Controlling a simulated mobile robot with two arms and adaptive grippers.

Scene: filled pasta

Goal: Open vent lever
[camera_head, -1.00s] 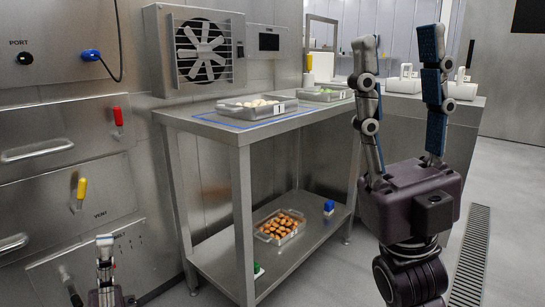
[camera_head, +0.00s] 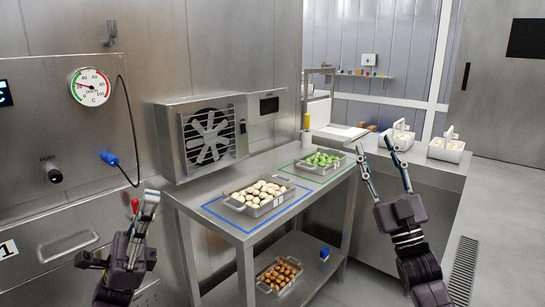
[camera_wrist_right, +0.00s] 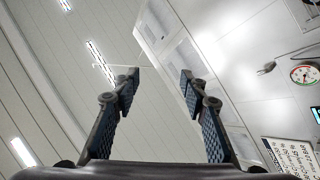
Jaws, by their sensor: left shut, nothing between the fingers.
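The yellow lever marked VENT is not visible now; it is either below the picture or hidden behind my left arm. A red lever handle (camera_head: 134,205) shows on the steel front at the left, partly covered by my left gripper. My left gripper (camera_head: 149,202) is shut and empty, pointing up in front of that panel. My right gripper (camera_head: 375,155) is open and empty, raised right of the steel table. In the right wrist view its fingers (camera_wrist_right: 158,75) are apart, with ceiling behind them.
A steel table (camera_head: 225,228) carries a tray of pale pieces (camera_head: 262,208) and a tray of green pieces (camera_head: 330,172). A tray of brown pieces (camera_head: 280,287) sits on its lower shelf. A dial gauge (camera_head: 90,87) and blue-plugged cable (camera_head: 110,158) are on the left wall.

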